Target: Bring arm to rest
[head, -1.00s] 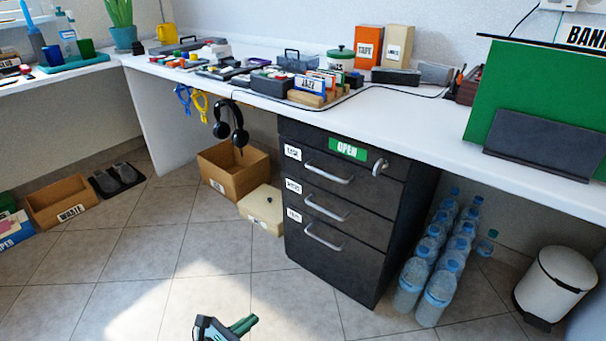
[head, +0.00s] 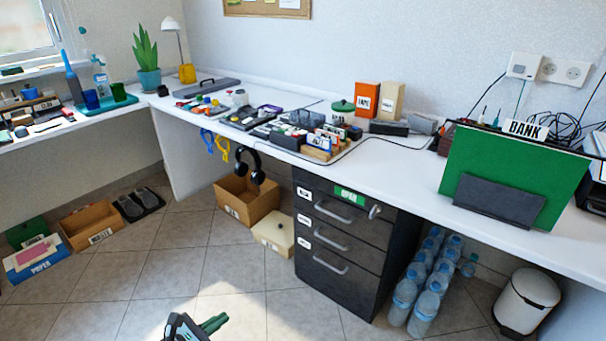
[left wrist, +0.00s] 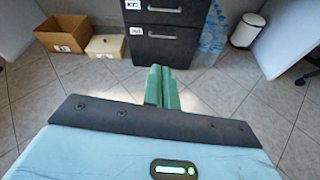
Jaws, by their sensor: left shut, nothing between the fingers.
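My left gripper (head: 213,323) shows at the bottom of the head view, low over the tiled floor and in front of the desk. Its green fingers are shut together with nothing between them. In the left wrist view the closed fingers (left wrist: 161,88) point toward the dark drawer cabinet (left wrist: 168,48), with floor between them and it. The gripper touches nothing that I can see. My right gripper is not in view.
The drawer cabinet (head: 345,250) stands under the white desk (head: 410,165). Cardboard boxes (head: 247,200), water bottles (head: 405,295) and a white bin (head: 527,300) stand on the floor. Headphones (head: 250,165) hang from the desk edge. The floor in front (head: 130,270) is clear.

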